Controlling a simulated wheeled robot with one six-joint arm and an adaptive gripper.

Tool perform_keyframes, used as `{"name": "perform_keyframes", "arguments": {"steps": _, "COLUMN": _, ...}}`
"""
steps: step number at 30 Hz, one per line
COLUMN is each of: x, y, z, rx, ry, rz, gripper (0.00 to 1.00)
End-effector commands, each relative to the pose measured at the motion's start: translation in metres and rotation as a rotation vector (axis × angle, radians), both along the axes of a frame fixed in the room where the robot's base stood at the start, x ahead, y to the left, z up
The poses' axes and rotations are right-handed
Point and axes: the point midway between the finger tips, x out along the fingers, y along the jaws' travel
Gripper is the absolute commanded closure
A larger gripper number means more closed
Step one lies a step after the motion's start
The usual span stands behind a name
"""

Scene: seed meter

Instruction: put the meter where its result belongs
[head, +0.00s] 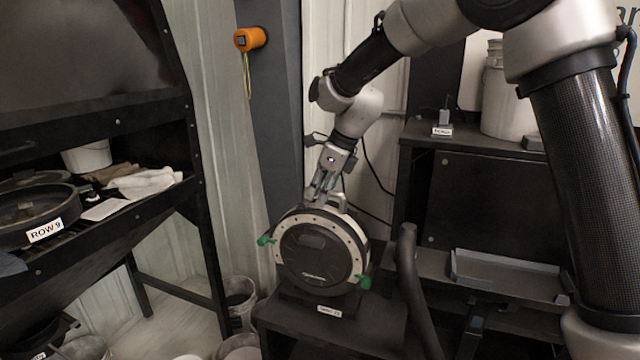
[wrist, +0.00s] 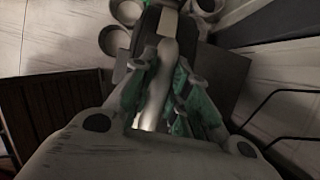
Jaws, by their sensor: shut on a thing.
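The meter (head: 318,252) is a round black disc with a pale, bolted rim and green knobs at its sides. In the head view it stands upright on a small dark stand (head: 375,325), with a small white label below it that I cannot read. My gripper (head: 330,195) reaches down from above and is shut on the handle at the meter's top. In the wrist view my gripper's green-padded fingers (wrist: 160,90) are on both sides of the pale handle (wrist: 168,52). I cannot tell whether the meter touches the stand.
A dark rack at left holds a round pan labelled ROW 9 (head: 45,231) and a white cloth (head: 148,183). Buckets (head: 240,297) stand on the floor left of the stand. At right are a shallow grey tray (head: 510,278) and a white bucket (head: 505,95). An orange device (head: 251,39) hangs on the post.

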Motion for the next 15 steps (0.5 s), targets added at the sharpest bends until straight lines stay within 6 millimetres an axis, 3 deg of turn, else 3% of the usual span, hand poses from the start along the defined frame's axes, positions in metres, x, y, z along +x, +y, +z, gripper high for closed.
{"name": "perform_keyframes", "arguments": {"steps": 7, "x": 0.001, "y": 0.000, "z": -0.027, "rx": 0.002, "ry": -0.006, "rz": 0.000, "gripper": 1.00}}
{"name": "perform_keyframes", "arguments": {"steps": 15, "x": 0.001, "y": 0.001, "z": -0.030, "rx": 0.003, "ry": -0.006, "rz": -0.001, "gripper": 1.00}}
